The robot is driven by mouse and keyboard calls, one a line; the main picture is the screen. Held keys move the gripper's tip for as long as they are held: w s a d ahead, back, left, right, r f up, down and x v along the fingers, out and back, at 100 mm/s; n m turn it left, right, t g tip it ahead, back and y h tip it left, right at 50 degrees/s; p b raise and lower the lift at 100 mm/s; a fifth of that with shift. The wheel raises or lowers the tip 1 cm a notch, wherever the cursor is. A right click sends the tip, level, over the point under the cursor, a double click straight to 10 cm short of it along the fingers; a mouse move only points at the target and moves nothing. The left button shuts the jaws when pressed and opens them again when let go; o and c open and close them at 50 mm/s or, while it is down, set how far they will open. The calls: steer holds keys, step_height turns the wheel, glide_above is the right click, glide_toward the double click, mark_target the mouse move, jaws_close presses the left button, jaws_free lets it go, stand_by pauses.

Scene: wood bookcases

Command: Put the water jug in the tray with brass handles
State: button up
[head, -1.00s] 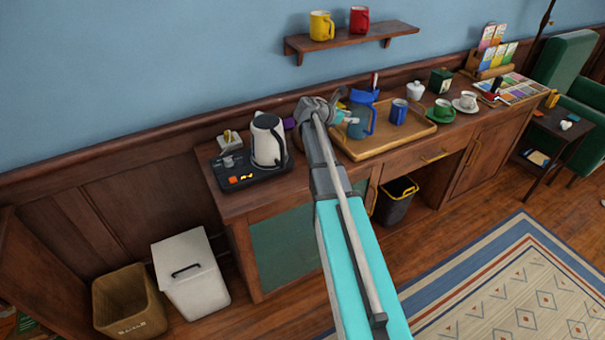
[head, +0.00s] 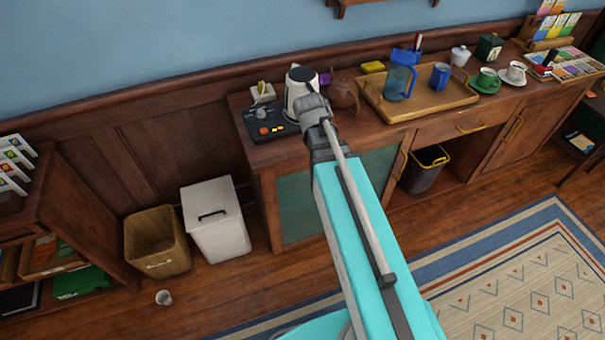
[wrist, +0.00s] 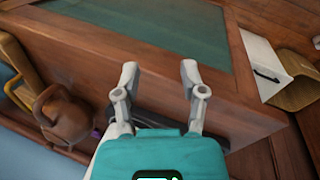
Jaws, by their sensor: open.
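The water jug, a see-through blue pitcher with a handle (head: 400,80), stands upright inside a wooden tray (head: 428,101) on the sideboard. It is in the tray's left part. In the head view the arm's end is beside the kettle, left of the tray and clear of the jug; the fingers are hidden there.
A brown teapot (head: 343,92) stands between the kettle (head: 299,88) and the tray. A blue mug (head: 440,75) shares the tray. A white bin (head: 216,218) and a wicker bin (head: 156,240) stand on the floor left of the sideboard. A small cup (head: 163,297) lies nearby.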

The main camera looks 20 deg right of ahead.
steer(key=s+a+m+y, duration=0.3)
steer(key=s+a, duration=0.3)
steer(key=a, duration=0.2)
steer(key=shift+s+a+f+m+g, duration=0.3)
steer(key=shift+s+a+f+m, duration=0.1)
steer(key=shift+m, duration=0.1)
